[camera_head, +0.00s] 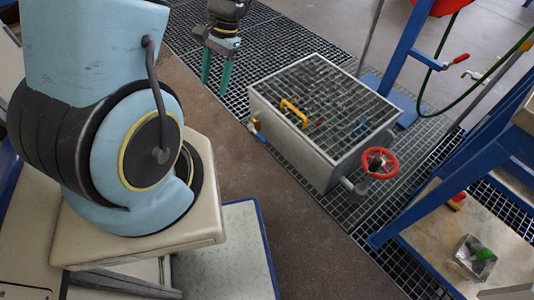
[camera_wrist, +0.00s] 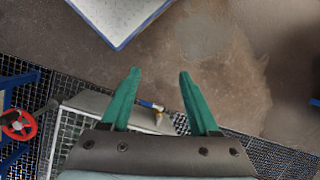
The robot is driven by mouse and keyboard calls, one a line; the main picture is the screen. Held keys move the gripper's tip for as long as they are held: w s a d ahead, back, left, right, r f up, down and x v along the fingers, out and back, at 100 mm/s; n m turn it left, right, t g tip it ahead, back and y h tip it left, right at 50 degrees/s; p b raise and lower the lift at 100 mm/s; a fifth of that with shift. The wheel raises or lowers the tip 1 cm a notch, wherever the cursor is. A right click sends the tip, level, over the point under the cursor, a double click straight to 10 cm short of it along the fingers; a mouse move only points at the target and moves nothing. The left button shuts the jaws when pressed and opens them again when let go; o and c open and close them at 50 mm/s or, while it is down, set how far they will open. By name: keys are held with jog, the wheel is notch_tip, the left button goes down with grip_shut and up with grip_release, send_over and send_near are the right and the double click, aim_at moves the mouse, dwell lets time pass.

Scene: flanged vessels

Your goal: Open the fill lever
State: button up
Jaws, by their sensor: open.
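A blue-handled lever on a brass valve (camera_head: 257,132) sits low on the left side of the grey tank (camera_head: 325,147). In the wrist view this blue lever (camera_wrist: 152,106) shows beyond my fingers, between them and apart from both. A red-handled lever (camera_head: 460,58) sits on pipework by a green hose at the upper right. No label shows which one is the fill lever. My gripper (camera_head: 214,86) is open and empty, its teal fingers pointing down left of and behind the tank. In the wrist view my gripper (camera_wrist: 160,72) has clear space between its fingertips.
The tank has a grated top with a yellow handle (camera_head: 293,113) and a red handwheel (camera_head: 378,162) on its right side. A blue frame (camera_head: 470,185) with a shelf stands at the right. Brown floor (camera_head: 225,165) is bare left of the tank.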

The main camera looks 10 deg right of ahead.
jog(key=w+d+f+m+t+y+b, duration=0.15)
jog(key=f+b, duration=0.25)
jog(key=f, duration=0.4)
jog(key=d+f+m+y+b, duration=0.1)
jog(key=f+m+y+b, duration=0.2)
jog(key=f, duration=0.5)
jog(key=d+f+m+t+y+b, duration=0.1)
jog(key=f+m+b, duration=0.25)
jog(key=f, duration=0.35)
jog(key=m+t+h+b, duration=0.2)
jog(key=m+t+b, duration=1.4)
jog(key=b, duration=0.6)
send_near(266, 144)
jog(key=w, duration=0.1)
jog(key=shift+m+g+y, duration=0.25)
jog(key=shift+m+g, duration=0.15)
jog(key=shift+g, duration=0.05)
jog(key=b+x, duration=0.1)
jog(key=x, duration=0.2)
jog(key=b+x, duration=0.1)
jog(key=x, duration=0.2)
jog(key=b+x, duration=0.1)
jog(key=x, duration=0.2)
jog(key=shift+w+r+b, duration=0.2)
jog(key=shift+r+b, duration=0.1)
jog(key=shift+b, duration=0.1)
jog(key=shift+w+a+r, duration=0.15)
jog(key=shift+w+a, duration=0.15)
jog(key=shift+w, duration=0.3)
jog(key=shift+c, duration=0.3)
